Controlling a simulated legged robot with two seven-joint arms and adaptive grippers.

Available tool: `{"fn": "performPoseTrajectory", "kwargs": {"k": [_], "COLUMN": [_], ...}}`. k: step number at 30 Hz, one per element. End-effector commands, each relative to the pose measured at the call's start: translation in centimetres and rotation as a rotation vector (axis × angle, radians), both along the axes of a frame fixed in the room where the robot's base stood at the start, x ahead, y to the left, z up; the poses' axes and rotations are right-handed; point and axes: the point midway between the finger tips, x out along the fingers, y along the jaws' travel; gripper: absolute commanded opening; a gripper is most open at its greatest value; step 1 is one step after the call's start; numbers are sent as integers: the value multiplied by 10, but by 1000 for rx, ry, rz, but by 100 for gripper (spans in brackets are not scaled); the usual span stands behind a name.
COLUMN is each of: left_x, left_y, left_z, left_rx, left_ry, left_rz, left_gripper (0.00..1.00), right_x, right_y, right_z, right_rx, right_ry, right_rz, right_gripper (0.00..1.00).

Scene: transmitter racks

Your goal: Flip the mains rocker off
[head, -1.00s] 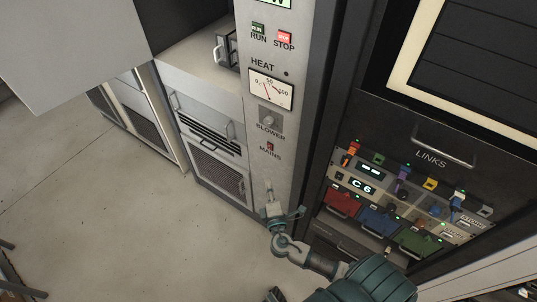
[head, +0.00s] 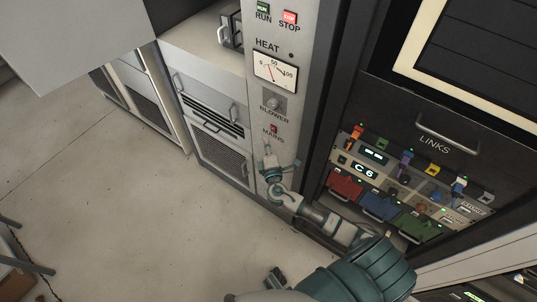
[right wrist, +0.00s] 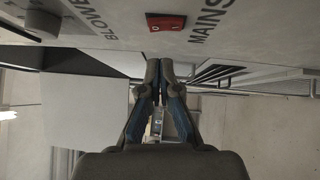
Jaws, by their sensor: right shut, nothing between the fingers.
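The mains rocker (head: 273,128) is a small red switch above the MAINS label, low on the narrow grey panel. In the right wrist view the red rocker (right wrist: 166,22) sits in the panel face beside the upside-down MAINS lettering. My right gripper (head: 268,150) is just below the label, close to the panel. In the right wrist view its fingertips (right wrist: 160,62) are together and empty, apart from the rocker. I cannot tell the rocker's position. A dark piece at the bottom of the head view looks like my left gripper (head: 275,278); its fingers are unclear.
Above the rocker are the BLOWER knob (head: 273,104), HEAT meter (head: 275,71) and red STOP button (head: 290,17). The LINKS rack (head: 385,190), with coloured plugs and handles, stands to the right. Open floor (head: 120,210) lies to the left.

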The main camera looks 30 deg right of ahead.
Motion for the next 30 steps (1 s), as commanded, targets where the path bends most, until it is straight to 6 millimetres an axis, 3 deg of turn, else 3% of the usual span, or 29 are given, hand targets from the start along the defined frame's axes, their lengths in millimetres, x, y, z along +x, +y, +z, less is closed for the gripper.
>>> {"fn": "performPoseTrajectory", "kwargs": {"k": [3,7,23,30], "left_x": [3,1,2,-20], "left_y": [-1,0,0,3], "left_z": [0,-3,-3,-47], "left_rx": [-2,-1,-2,2], "left_ry": [-12,-7,-11,13], "left_rz": [0,0,0,-6], "left_gripper": [40,40,40,40], "right_x": [5,9,11,14], "right_y": [-19,-29,-34,-42], "right_z": [3,4,5,13], "right_rx": [-5,-4,9,101], "right_ry": [2,3,7,42], "right_rz": [-2,-1,-1,-6], "right_gripper": [0,0,0,0]}}
